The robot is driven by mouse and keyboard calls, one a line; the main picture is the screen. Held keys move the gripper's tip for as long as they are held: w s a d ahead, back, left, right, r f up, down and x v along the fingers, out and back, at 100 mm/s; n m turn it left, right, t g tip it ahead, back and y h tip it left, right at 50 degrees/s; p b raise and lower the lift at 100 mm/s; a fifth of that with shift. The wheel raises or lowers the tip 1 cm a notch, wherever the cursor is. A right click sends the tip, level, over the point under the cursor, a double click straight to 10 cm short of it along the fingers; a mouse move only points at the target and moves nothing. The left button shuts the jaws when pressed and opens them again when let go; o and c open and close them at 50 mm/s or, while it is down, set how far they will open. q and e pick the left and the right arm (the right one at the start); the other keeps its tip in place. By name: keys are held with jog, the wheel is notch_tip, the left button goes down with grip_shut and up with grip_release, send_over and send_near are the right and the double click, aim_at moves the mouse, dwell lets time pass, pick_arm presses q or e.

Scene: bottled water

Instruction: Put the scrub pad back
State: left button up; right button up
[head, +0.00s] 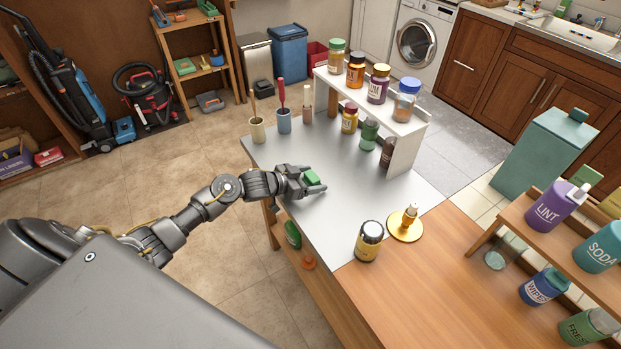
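A small green block that looks like the scrub pad (312,177) sits between the fingers of my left gripper (315,181). The fingers appear closed on its two sides, over the left part of the grey tabletop (345,215). I cannot tell whether the pad touches the tabletop. My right gripper is not in view.
A white riser shelf (405,150) with several jars stands at the back right of the table. Several brush holders, including a blue-grey one (284,121), line the far left edge. A dark jar (369,241) and gold dish (404,229) stand nearer. The grey middle is clear.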

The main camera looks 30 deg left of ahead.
pick_arm(q)
jog(key=shift+r, duration=0.15)
jog(key=v, duration=1.2)
jog(key=shift+b, duration=0.3)
